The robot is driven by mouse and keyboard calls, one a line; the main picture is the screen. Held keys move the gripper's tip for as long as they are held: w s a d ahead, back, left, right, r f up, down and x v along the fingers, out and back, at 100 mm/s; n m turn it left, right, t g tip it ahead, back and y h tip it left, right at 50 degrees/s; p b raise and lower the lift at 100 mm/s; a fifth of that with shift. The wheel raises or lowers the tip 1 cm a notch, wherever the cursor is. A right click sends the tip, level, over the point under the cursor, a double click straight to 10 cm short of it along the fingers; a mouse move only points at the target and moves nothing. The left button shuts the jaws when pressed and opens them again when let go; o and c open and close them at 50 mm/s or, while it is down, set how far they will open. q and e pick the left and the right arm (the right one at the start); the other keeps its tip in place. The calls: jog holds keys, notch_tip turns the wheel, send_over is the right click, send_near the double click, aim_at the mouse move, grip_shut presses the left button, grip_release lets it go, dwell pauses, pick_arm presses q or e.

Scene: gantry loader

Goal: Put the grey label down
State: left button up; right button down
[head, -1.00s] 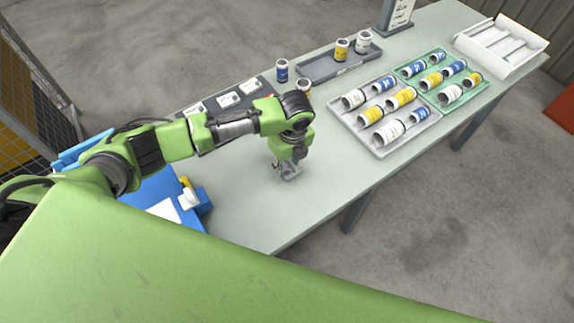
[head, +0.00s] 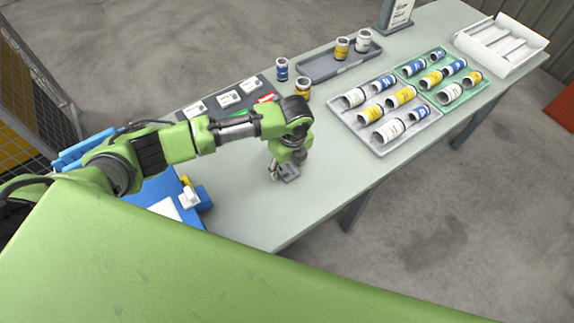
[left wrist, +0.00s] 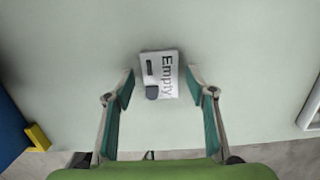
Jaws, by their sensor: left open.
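The grey label (left wrist: 159,77) shows in the left wrist view as a small pale card with the word "Empty" and dark grey marks. It appears to lie flat on the pale table top (left wrist: 245,50). My left gripper (left wrist: 160,76) is open, with one finger on each side of the label and a gap to both. In the head view my left gripper (head: 284,170) is low over the table's near part, and a small grey piece of the label (head: 291,175) shows beside it. My right gripper is not in view.
A dark board (head: 250,88) with several labels lies behind the arm, near a blue and a yellow jar. A grey tray (head: 375,151) and a green tray (head: 462,99) hold several jars. A blue thing (head: 205,200) is at left. Table right of the gripper is clear.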

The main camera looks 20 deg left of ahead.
aim_at(290, 173)
pick_arm(q)
notch_tip(290, 173, up, 12)
jog(key=d+b, duration=0.1)
jog(key=shift+s, duration=0.4)
jog(key=shift+d, duration=0.1)
